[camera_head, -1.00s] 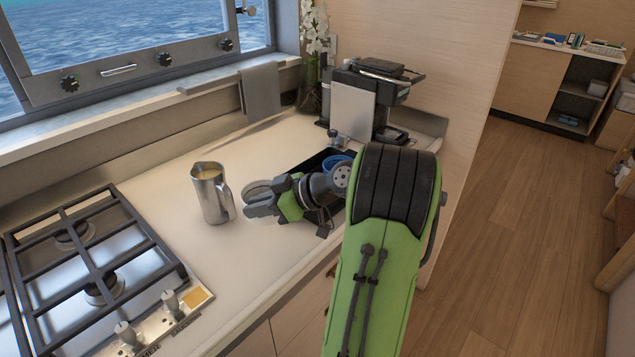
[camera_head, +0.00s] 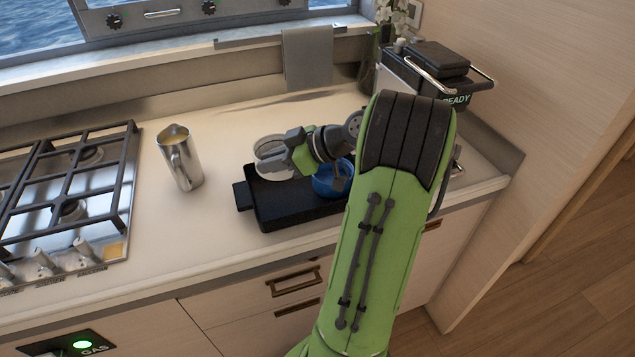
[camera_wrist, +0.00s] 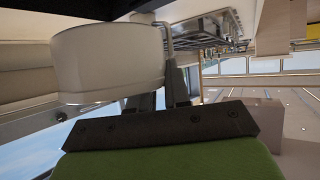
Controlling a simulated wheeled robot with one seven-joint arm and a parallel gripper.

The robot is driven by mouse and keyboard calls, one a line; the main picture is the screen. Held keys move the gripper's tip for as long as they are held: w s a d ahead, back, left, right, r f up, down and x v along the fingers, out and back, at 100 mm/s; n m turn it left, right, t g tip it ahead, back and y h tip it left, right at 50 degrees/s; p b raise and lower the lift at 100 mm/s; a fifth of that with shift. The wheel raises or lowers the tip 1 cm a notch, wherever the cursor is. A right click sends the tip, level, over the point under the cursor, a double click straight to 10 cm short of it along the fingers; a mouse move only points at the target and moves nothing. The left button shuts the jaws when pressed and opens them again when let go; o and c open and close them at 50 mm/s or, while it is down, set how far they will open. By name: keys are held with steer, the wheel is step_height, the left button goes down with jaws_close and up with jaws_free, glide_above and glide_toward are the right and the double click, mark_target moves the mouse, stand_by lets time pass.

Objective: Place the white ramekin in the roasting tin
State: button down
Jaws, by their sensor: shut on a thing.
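The white ramekin (camera_head: 272,150) is held at the end of my gripper (camera_head: 278,158), above the left part of the black roasting tin (camera_head: 290,214). In the wrist view the ramekin (camera_wrist: 107,58) fills the upper left, with its wall at the dark fingers (camera_wrist: 165,92). My gripper is shut on it. The roasting tin sits on the counter with a handle at its left end. A blue bowl or cup (camera_head: 333,178) is in the right part of the tin, partly hidden by my arm. Whether the ramekin touches the tin cannot be told.
A steel jug (camera_head: 180,160) stands on the counter left of the tin. A gas hob (camera_head: 70,195) is further left. A black machine (camera_head: 432,72) stands at the back right. A grey towel (camera_head: 308,57) hangs behind. The counter between jug and tin is clear.

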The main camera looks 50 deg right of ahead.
steer(key=f+b, duration=0.1)
steer(key=f, duration=0.4)
steer(key=f+b, duration=0.2)
steer(key=f, duration=0.3)
steer(key=shift+w+a, duration=0.1)
steer(key=shift+a, duration=0.1)
steer(key=shift+f+b, duration=0.15)
steer(key=shift+b, duration=0.25)
steer(key=c, duration=1.1)
jaws_free()
